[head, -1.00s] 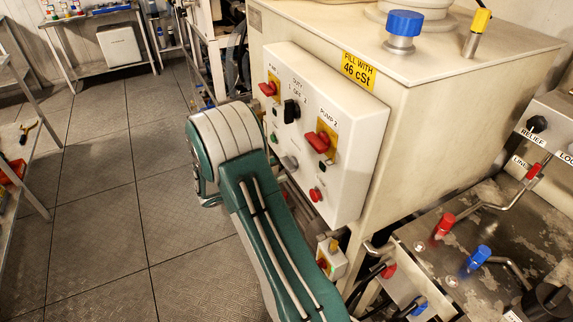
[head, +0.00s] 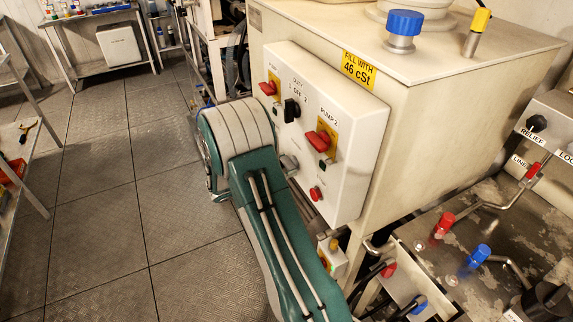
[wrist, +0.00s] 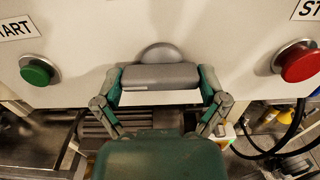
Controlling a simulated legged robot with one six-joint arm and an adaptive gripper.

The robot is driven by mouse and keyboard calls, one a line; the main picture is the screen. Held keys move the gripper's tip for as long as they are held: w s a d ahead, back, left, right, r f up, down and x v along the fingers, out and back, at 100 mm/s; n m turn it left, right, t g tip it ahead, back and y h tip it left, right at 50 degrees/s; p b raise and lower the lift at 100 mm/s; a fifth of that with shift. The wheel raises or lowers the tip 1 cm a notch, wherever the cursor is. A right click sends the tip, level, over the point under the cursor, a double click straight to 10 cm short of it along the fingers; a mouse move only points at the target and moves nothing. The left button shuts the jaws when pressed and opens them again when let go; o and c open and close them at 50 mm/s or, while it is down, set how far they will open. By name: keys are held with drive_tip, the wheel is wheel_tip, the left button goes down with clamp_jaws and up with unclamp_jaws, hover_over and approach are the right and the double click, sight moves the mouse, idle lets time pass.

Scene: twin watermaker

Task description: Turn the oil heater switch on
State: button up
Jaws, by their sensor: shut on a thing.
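A grey rotary switch (wrist: 160,76) sits on the white control panel, between the green START button (wrist: 37,71) and a red button (wrist: 298,62). Its bar handle lies level across the wrist view. No label on it is readable. My gripper (wrist: 162,84) is shut on this switch, with one finger at each end of the handle. In the head view the switch (head: 288,163) shows only partly beside my arm, and my gripper is hidden there behind my arm.
The panel (head: 352,140) also carries red pump handles (head: 318,141) and a black knob (head: 291,109) above the grey switch. Valves with red (head: 444,222) and blue (head: 481,255) handles stand at lower right. The floor (head: 100,200) at left is clear.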

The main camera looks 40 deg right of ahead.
drive_tip(key=shift+m, duration=0.4)
drive_tip(key=m, duration=0.4)
drive_tip(key=shift+d, duration=0.1)
drive_tip(key=m, duration=0.8)
drive_tip(key=shift+m, duration=0.4)
drive_tip(key=shift+s+m, duration=0.1)
drive_tip(key=shift+m, duration=1.9)
drive_tip(key=o, duration=0.8)
